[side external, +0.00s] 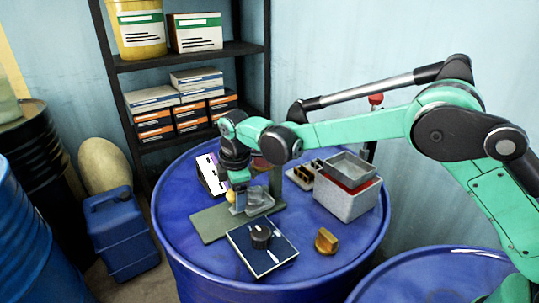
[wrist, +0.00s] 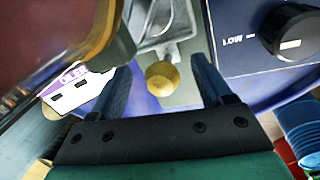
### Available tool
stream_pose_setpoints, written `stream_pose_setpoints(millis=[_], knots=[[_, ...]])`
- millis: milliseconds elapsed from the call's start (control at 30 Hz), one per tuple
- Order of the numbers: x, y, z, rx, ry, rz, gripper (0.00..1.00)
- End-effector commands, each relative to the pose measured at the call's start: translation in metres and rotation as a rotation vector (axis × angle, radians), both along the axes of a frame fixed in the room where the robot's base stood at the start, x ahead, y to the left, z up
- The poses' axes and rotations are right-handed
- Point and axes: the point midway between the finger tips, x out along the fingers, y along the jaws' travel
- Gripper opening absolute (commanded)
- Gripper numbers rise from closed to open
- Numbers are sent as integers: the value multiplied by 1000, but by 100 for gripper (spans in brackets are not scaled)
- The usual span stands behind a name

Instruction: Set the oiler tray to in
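The oiler tray (side external: 260,201) looks like a small grey metal tray on a green-grey base plate (side external: 209,224), under an upright stand. It also shows at the top of the wrist view (wrist: 160,25). A round brass knob (wrist: 163,78) is at its near end, and a bit of yellow shows beside my fingers in the side view. My gripper (wrist: 163,82) is open, with one finger on each side of the knob and visible gaps between. It points down in the side view (side external: 238,207). The exact tray position along the base is hard to tell.
A dark blue dial panel (side external: 280,253) with a black knob (wrist: 293,33) marked LOW lies close by. A white label card (side external: 210,172) stands behind. A grey box (side external: 345,203) and brass piece (side external: 326,241) are to the right. The drum top's front left is clear.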

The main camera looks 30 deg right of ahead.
Motion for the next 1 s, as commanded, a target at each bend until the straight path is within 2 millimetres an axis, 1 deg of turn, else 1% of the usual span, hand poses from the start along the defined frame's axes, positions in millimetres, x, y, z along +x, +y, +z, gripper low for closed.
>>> stream_pose_setpoints(millis=[133,200,267,400,500,600,900,967,1000], knots=[[0,1,0,2,-1,1,72],[-1,1,4,2,-1,1,72],[-2,2,11,2,-1,1,72],[-6,2,33,2,0,1,72],[-9,2,46,1,0,0,72],[-10,2,53,1,0,0,72],[-10,3,55,0,-1,0,72],[-10,1,58,-5,-12,-9,72],[-9,-1,62,-14,-31,-22,72]])
